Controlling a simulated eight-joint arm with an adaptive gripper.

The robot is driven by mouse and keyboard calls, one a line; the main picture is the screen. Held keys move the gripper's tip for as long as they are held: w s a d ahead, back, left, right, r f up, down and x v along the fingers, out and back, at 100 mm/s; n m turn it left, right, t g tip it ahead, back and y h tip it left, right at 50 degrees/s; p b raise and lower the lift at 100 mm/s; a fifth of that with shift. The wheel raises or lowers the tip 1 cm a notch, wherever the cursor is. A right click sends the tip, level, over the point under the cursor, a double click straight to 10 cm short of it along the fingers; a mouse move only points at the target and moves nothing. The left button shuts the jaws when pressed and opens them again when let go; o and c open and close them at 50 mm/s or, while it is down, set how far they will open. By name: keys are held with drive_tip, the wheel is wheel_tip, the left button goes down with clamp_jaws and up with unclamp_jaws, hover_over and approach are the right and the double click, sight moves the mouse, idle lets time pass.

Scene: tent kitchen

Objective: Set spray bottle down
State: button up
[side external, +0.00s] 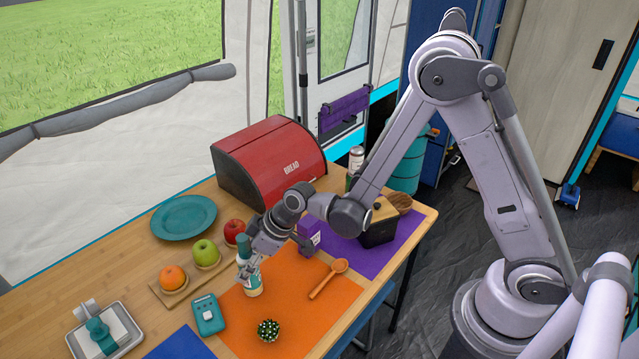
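The spray bottle (253,285), pale with a teal top and a printed label, stands upright at the left edge of the orange mat (310,318). My gripper (248,270) reaches down to it from the upper right, with its fingers around the upper body, below the teal top. The fingers look shut on the bottle and hide part of it. The bottle's base is at or very near the mat; I cannot tell whether it touches.
A teal device (208,315) lies close on the left. A wooden board (183,288) with fruit is behind it. A red bread box (255,160) stands at the back.

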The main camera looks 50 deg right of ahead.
drive_tip(key=shift+r, duration=0.1)
drive_tip(key=v, duration=1.2)
drive_tip(key=s+d+r+m+t+h, duration=0.1)
drive_tip(key=s+d+r+m+h, duration=0.1)
drive_tip(key=s+d, duration=0.4)
drive_tip(key=s+d+r+m+h, duration=0.1)
drive_tip(key=s+d+r+m, duration=0.4)
drive_tip(key=s+d, duration=0.1)
drive_tip(key=shift+s+d+r+t+h, duration=0.15)
drive_tip(key=shift+s+r+t+h, duration=0.05)
drive_tip(key=shift+r+t+h, duration=0.2)
drive_tip(key=shift+o, duration=0.3)
